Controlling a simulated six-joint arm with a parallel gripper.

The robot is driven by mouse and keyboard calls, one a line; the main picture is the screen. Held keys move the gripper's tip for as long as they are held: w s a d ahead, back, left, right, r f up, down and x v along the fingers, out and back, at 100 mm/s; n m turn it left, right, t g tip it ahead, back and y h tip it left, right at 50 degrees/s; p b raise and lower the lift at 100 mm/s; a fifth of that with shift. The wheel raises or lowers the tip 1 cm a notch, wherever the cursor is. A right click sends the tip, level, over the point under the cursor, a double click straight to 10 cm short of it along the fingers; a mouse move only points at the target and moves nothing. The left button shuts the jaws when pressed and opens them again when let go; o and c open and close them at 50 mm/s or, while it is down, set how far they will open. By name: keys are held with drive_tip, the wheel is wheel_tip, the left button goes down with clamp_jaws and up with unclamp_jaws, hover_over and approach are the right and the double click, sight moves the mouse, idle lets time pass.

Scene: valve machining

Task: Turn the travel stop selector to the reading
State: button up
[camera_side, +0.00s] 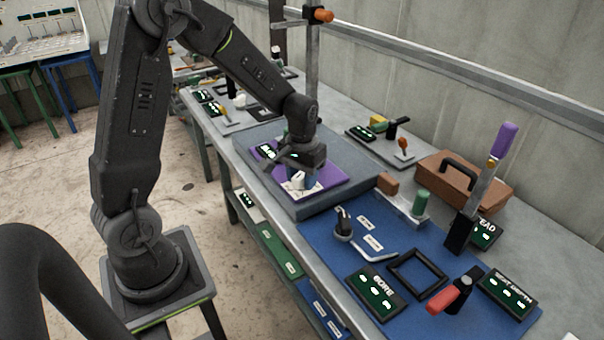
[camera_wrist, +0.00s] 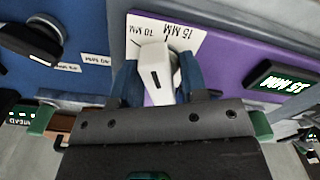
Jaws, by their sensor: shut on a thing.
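The travel stop selector is a white knob (camera_wrist: 154,70) with a dark line on its face. It stands on a white dial card (camera_wrist: 190,42) marked 10 MM and 15 MM, on a purple plate (camera_wrist: 232,48). My gripper (camera_wrist: 160,82) has its blue fingers on both sides of the knob, shut on it. In the wrist view the knob's far end lies near the two marks; which one it points to I cannot tell. A dark display (camera_wrist: 280,84) on the plate reads 15 MM, upside down in this view. In the side view my gripper (camera_side: 300,178) hides much of the knob.
A blue mat (camera_side: 330,262) to the right holds a BORE display (camera_side: 377,294), a black square frame (camera_side: 417,274) and a red-handled part (camera_side: 452,296). A purple-topped lever (camera_side: 490,170) and a brown case (camera_side: 462,184) stand further back. A post with an orange knob (camera_side: 320,15) rises behind my wrist.

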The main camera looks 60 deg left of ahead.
sight(302, 173)
drive_tip(key=shift+c, duration=0.6)
drive_tip(key=shift+m, duration=1.4)
drive_tip(key=shift+m, duration=0.5)
drive_tip(key=o, duration=1)
drive_tip(key=shift+r, duration=4.05)
drive_tip(key=o, duration=0.5)
